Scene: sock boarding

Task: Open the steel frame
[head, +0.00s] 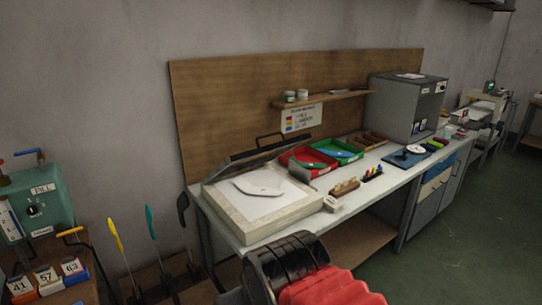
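A steel frame (262,152) with a black handle lies along the back of a pale, box-like bed (264,225) on the workbench. The frame looks tilted up from the bed at the rear, seen nearly edge-on; its exact angle is hard to tell. A white flat piece (258,185) with a rounded, pointed outline lies on the bed's light top. I cannot make out my gripper in this view.
On the bench (370,190) are a red tray (308,158), a green tray (338,149), small bottles (373,173) and a grey cabinet (405,103). Red ribbed and black shapes fill the bottom centre. A teal box (36,200) stands left. Green floor is clear at right.

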